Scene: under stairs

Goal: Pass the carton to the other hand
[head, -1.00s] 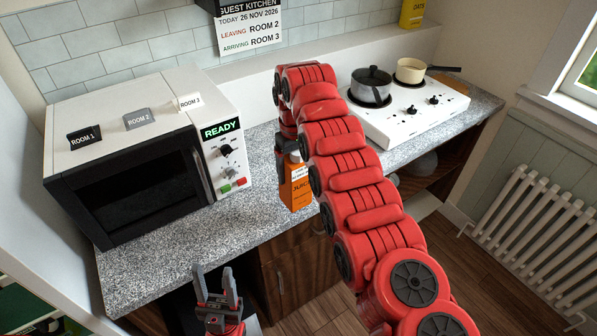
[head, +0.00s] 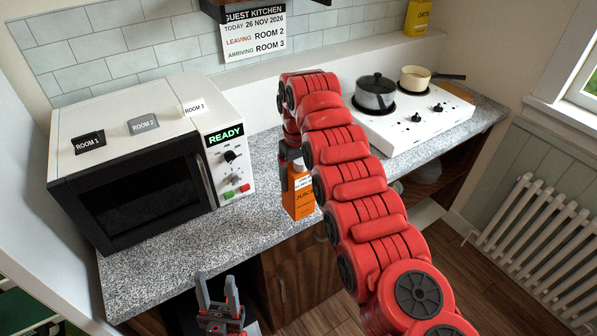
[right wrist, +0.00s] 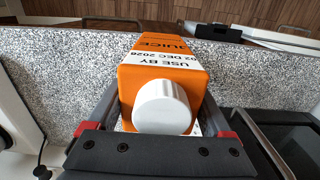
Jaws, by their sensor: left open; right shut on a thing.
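The orange juice carton (head: 299,203) is upright at the front edge of the counter, below my right gripper (head: 291,172). My right gripper is shut on it near its top; whether the carton touches the counter I cannot tell. In the right wrist view the carton (right wrist: 178,80) shows its white cap, a "USE BY 02 DEC 2026" label and the word JUICE, between the two fingers. My left gripper (head: 218,295) is open and empty at the bottom of the head view, in front of the counter, left of and lower than the carton, fingers pointing up.
A microwave (head: 231,178) reading READY stands on the left of the speckled counter (head: 185,245), with ROOM 1, ROOM 2 and ROOM 3 tags on top. A white hob (head: 430,115) with two pots is at the back right. A radiator (head: 530,240) is on the right.

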